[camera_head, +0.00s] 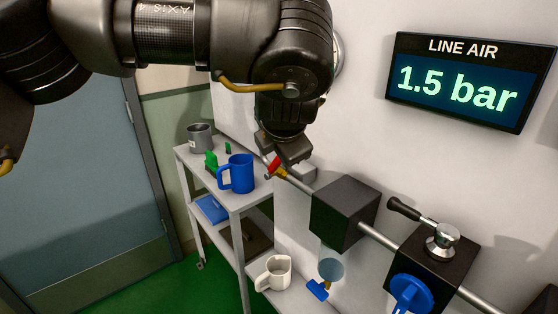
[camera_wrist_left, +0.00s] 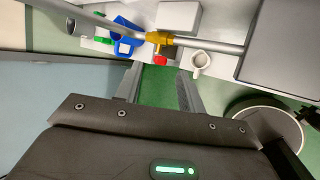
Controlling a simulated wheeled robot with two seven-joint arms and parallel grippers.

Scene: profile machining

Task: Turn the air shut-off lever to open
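A yellow valve body (camera_head: 281,172) with a red lever (camera_head: 274,164) sits on the grey air pipe (camera_head: 300,184). In the left wrist view the yellow valve (camera_wrist_left: 158,38) is on the pipe, and the red lever (camera_wrist_left: 159,60) sticks out across the pipe line toward my fingers. My left gripper (camera_head: 284,158) is close to the valve and partly hides it in the head view. In the wrist view its two fingers (camera_wrist_left: 160,75) are apart, with the red lever just beyond the gap between their tips. My right gripper is not in view.
The LINE AIR display (camera_head: 468,84) reads 1.5 bar. Black blocks (camera_head: 340,215) sit along the pipe; one carries a black-handled lever (camera_head: 408,210) and a blue knob (camera_head: 411,294). A shelf cart (camera_head: 240,202) holds a blue mug (camera_head: 238,174) and a grey mug (camera_head: 199,137). A white mug (camera_head: 274,273) stands lower.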

